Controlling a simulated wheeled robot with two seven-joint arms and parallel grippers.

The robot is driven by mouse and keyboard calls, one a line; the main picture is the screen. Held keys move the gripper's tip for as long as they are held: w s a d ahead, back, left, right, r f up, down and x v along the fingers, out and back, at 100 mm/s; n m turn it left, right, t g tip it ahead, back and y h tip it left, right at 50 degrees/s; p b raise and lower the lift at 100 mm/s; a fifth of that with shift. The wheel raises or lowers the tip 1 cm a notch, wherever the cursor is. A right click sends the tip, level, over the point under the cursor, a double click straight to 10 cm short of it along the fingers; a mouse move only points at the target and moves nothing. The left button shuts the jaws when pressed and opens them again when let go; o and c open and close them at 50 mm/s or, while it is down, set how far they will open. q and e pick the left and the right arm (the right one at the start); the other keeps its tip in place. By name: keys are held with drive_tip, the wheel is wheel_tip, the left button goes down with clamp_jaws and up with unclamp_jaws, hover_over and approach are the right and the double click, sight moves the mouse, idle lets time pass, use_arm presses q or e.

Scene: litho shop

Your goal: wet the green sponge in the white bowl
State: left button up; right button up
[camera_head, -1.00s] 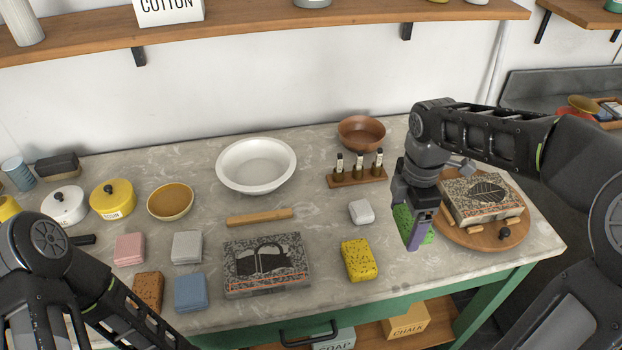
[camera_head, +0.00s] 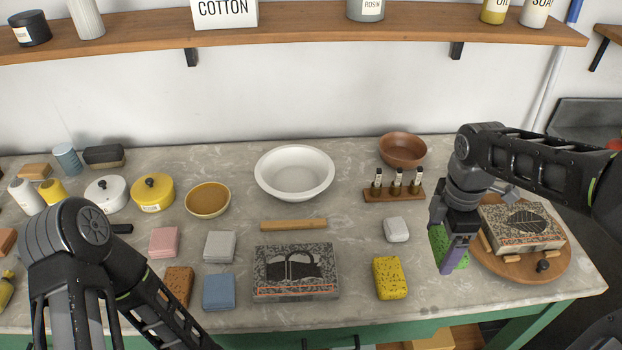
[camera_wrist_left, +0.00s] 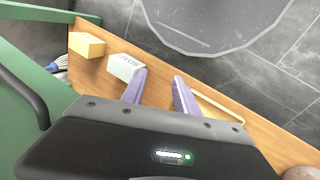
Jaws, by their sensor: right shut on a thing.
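The green sponge (camera_head: 437,243) is at the right of the table in the head view, partly hidden behind my right gripper (camera_head: 447,268), which is shut on it. I cannot tell whether the sponge is clear of the tabletop. The white bowl (camera_head: 294,173) stands at the back middle of the table, up and left of the right gripper. My left gripper's fingers (camera_wrist_left: 160,92) show in the left wrist view, apart with nothing between them, above a wooden shelf. In the head view only my left arm shows, at the lower left.
A stone with a leaf design (camera_head: 522,228) lies on a round wooden board (camera_head: 525,270) right of my right gripper. A yellow sponge (camera_head: 390,278), a pale grey block (camera_head: 396,229) and a rack of small bottles (camera_head: 393,196) stand left of it. A wooden bar (camera_head: 294,225) lies before the bowl.

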drive_tip(key=shift+w+a+f+m, duration=0.1)
drive_tip(key=shift+w+a+m, duration=0.25)
drive_tip(key=shift+m, duration=0.25)
drive_tip(key=w+a+f+m, duration=0.1)
drive_tip(key=w+a+m, duration=0.2)
drive_tip(key=m, duration=0.1)
drive_tip(key=w+a+f+m, duration=0.1)
drive_tip(key=w+a+m, duration=0.2)
drive_tip(key=m, duration=0.2)
drive_tip(key=w+a+f+m, duration=0.1)
drive_tip(key=w+a+m, duration=0.1)
drive_tip(key=m, duration=0.3)
drive_tip(key=shift+w+a+f, duration=0.35)
drive_tip(key=shift+w+a, duration=0.05)
drive_tip(key=shift+a, duration=0.1)
drive_tip(key=shift+w+a+f+m, duration=0.15)
drive_tip(key=shift+w+a+m, duration=0.2)
drive_tip(key=shift+m, duration=0.55)
drive_tip(key=shift+s, duration=0.1)
